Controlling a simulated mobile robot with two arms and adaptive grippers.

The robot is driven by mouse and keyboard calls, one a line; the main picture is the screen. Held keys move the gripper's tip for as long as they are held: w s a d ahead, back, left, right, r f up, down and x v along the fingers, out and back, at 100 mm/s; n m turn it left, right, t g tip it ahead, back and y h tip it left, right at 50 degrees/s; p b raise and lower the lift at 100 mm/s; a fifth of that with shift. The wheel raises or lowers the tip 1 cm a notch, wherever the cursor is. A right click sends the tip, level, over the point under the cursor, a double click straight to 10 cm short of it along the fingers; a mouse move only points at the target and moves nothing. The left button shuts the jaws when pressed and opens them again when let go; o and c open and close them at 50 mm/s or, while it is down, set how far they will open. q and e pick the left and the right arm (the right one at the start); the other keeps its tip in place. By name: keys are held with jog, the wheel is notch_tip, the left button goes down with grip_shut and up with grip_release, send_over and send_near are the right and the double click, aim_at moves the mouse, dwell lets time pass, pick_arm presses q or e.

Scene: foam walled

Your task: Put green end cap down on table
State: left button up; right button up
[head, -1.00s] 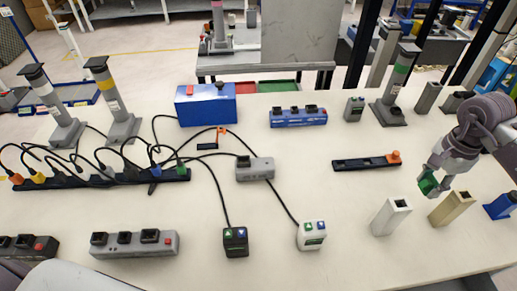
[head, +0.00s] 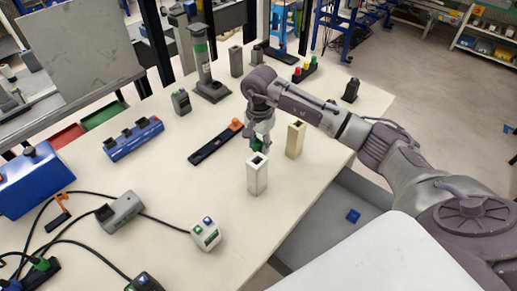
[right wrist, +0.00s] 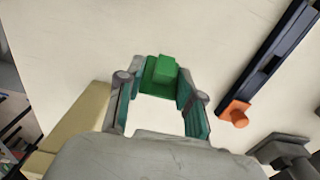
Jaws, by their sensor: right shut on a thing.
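The green end cap (right wrist: 161,74) sits between the fingertips of my right gripper (right wrist: 160,80) in the right wrist view, with a finger on each side. In the head view my right gripper (head: 261,137) points down over the table (head: 180,207), just behind the white hollow post (head: 257,176). The green cap (head: 256,144) shows there as a small green patch, partly hidden by the fingers and the post. I cannot tell whether the cap touches the table. My left gripper is out of view.
A beige post (head: 296,140) stands right of the gripper. A black rail with an orange end cap (head: 236,125) lies to its left. A blue block with black sockets (head: 133,139) lies farther left. A small blue piece (head: 353,215) lies below the table's right edge. Table left of the white post is clear.

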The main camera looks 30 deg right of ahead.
aim_at(259, 144)
notch_tip(259, 144, down, 2)
jog(key=shift+f, duration=0.55)
jog(key=o, duration=1)
jog(key=shift+c, duration=0.2)
jog(key=shift+r, duration=0.1)
jog(key=shift+r+p, duration=0.2)
jog(key=shift+p, duration=0.1)
jog(key=shift+r, duration=0.35)
notch_tip(259, 144, up, 11)
jog(key=shift+r+b, duration=0.1)
jog(key=shift+b, duration=1.05)
